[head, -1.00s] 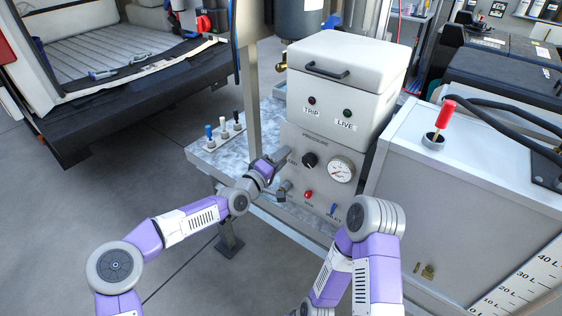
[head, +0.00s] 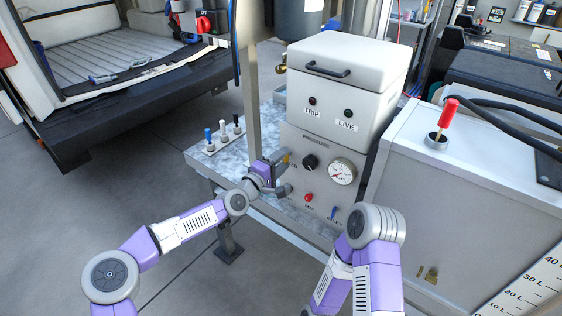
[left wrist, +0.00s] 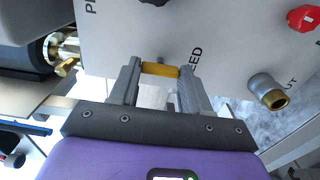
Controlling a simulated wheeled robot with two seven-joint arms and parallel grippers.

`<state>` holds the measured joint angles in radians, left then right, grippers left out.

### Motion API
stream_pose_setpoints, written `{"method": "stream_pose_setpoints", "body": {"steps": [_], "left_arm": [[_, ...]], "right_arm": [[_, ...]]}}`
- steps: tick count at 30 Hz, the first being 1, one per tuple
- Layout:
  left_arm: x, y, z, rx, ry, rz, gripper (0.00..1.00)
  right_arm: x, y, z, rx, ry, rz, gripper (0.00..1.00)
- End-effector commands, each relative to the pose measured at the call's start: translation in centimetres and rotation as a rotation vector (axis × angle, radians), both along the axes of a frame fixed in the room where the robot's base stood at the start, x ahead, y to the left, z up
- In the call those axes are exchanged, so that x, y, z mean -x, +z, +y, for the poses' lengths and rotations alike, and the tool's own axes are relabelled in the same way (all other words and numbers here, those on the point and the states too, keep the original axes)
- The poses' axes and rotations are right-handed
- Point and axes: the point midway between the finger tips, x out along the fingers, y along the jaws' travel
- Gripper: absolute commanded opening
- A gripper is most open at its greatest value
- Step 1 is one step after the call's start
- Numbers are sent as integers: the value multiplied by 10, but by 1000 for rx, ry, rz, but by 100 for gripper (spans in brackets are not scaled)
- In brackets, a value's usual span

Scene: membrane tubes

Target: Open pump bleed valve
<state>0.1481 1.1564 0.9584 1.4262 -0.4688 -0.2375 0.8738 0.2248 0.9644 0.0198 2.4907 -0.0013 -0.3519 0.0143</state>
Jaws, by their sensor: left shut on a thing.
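The bleed valve's yellow handle (left wrist: 161,70) lies crosswise between the fingertips of my left gripper (left wrist: 158,76) in the left wrist view, and the gripper is shut on it. A partly covered label ending in "EED" is beside it on the panel. In the head view my left gripper (head: 277,163) is at the left side of the pump's grey front panel (head: 318,158), with a bit of yellow at its tips. The valve's body is mostly hidden by the fingers. My right arm shows at the lower right, but its gripper is out of view.
A pipe outlet (left wrist: 268,92) is right of the gripper in the wrist view.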

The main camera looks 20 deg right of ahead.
Motion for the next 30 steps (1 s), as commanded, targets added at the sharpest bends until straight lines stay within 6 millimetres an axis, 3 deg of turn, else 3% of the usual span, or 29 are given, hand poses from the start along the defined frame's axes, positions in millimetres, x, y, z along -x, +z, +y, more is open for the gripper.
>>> {"method": "stream_pose_setpoints", "body": {"steps": [2,3,7,18,30], "left_arm": [[1,0,-1,2,-2,4,16],[1,0,-1,2,-2,4,51],[1,0,-1,1,-1,3,71],[2,0,3,1,0,1,72],[33,0,43,0,0,1,72]], "right_arm": [[0,0,0,0,0,0,33],[0,0,0,0,0,0,33],[0,0,0,0,0,0,33],[0,0,0,0,0,0,33],[0,5,0,0,0,0,33]]}}
